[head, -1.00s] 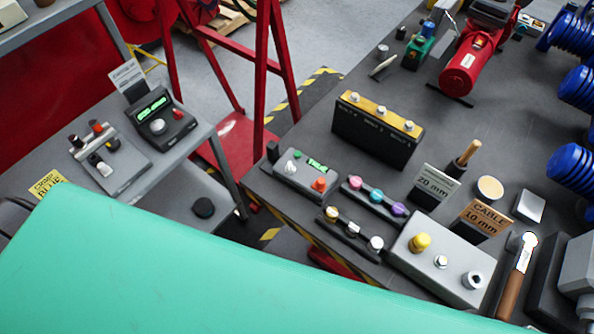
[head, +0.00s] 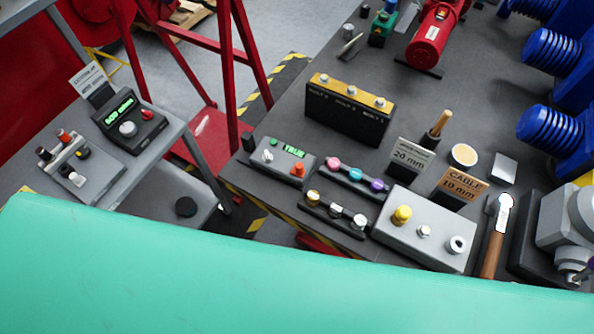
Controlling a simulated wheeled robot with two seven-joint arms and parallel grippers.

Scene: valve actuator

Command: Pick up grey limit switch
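No part is plainly marked as the grey limit switch, and I cannot tell which it is. A grey rounded housing (head: 572,218) stands at the right edge of the dark table and is cut off by the frame. A grey box (head: 399,237) with a yellow knob, a small silver knob and a round socket lies at the table's front. Neither of my grippers is in view.
A black block with a yellow top (head: 349,112), a 20 mm sign (head: 408,157), a cable sign (head: 461,186) and a wooden-handled hammer (head: 493,240) crowd the table. Blue ribbed cylinders (head: 549,128) stand at right. A side bench (head: 180,150) is at left.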

